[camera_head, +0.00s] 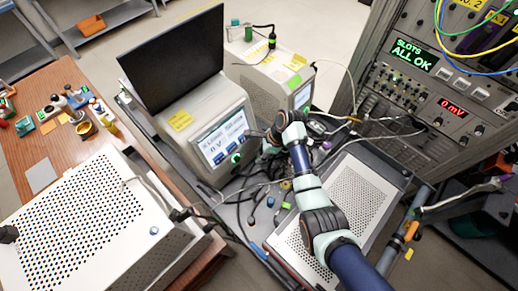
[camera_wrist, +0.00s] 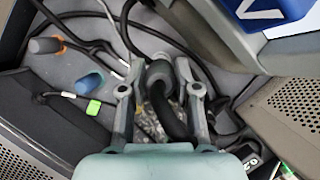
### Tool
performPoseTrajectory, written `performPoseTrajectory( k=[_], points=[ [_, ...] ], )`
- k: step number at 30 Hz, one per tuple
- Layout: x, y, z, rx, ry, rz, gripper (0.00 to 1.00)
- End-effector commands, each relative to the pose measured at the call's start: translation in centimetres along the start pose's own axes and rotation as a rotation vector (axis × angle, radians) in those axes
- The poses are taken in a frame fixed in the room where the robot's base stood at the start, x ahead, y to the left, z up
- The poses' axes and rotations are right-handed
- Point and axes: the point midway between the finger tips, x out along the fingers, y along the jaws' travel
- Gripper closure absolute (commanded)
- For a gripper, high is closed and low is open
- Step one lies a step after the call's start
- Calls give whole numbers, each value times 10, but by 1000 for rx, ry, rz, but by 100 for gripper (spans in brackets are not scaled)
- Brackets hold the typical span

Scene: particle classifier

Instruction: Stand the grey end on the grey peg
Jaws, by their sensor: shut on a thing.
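In the wrist view my gripper (camera_wrist: 160,88) is shut on the grey end (camera_wrist: 159,68) of a thick black cable (camera_wrist: 170,112). The grey end sits between the two fingertips, and the cable curves back toward the palm. I cannot make out a separate grey peg; the held end and the fingers may hide it. I cannot tell whether the end touches anything below. In the head view my gripper (camera_head: 262,140) is beside the front of the instrument with the lit screen (camera_head: 222,142), and the held end is too small to tell.
Loose black cables cross the grey surface. A perforated metal box (camera_head: 338,210) is under my arm. A rack (camera_head: 440,90) stands at the right.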

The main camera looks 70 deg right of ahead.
Motion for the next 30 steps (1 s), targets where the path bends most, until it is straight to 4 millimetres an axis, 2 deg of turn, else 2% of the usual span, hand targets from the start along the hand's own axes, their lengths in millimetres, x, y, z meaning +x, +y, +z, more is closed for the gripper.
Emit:
performPoseTrajectory(
  k=[11,12,21,30],
  points=[
    [-5,0,2,2,0,0,100],
    [6,0,-2,2,0,1,100],
    [39,0,-16,2,1,1,100],
    [53,0,-22,2,0,0,100]
  ],
)
